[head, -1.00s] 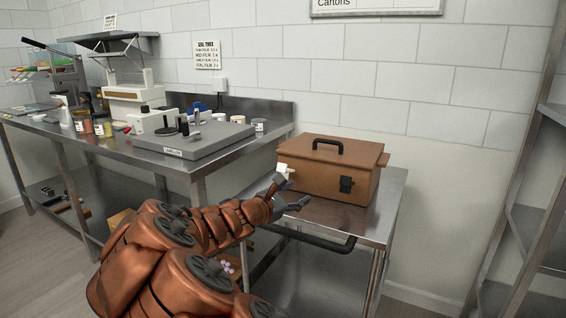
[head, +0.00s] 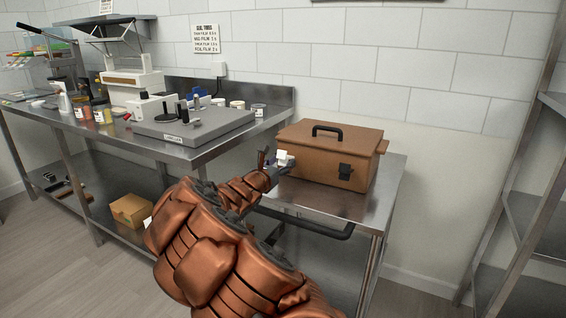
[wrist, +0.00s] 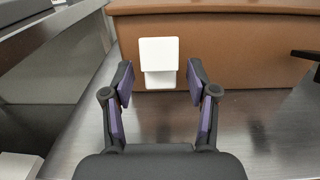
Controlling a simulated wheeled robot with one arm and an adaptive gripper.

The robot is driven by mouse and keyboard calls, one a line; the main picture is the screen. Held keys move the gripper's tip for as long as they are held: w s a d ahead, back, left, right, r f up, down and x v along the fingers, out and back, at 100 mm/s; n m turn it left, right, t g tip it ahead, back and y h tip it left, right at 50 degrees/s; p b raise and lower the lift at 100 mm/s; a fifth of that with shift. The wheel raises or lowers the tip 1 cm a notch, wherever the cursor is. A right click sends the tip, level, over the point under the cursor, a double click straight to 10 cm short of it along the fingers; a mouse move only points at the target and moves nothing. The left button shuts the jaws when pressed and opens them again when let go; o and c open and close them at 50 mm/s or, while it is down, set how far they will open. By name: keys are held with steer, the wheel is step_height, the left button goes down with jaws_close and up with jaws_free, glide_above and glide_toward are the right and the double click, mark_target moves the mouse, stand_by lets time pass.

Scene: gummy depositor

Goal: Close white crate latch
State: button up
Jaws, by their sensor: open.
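The brown crate (head: 318,152) stands on a small steel cart, its lid down and a black handle on top. Its white latch (wrist: 158,50) is on the crate's front face in the wrist view: a larger square plate above a smaller white piece. In the head view the white latch (head: 284,156) is small and partly hidden by my gripper. A black latch (head: 345,172) sits further right on the same face. My gripper (wrist: 160,82) is open and empty, its two purple-padded fingers just short of the white latch, one to each side. I see no contact.
The steel cart top (head: 330,201) is bare in front of the crate, with a black push bar (head: 310,226) along its edge. A steel bench (head: 190,155) with equipment stands at left. A metal rack (head: 520,200) stands at right.

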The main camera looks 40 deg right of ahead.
steer(key=shift+x, duration=0.8)
steer(key=shift+r, duration=0.1)
jaws_close()
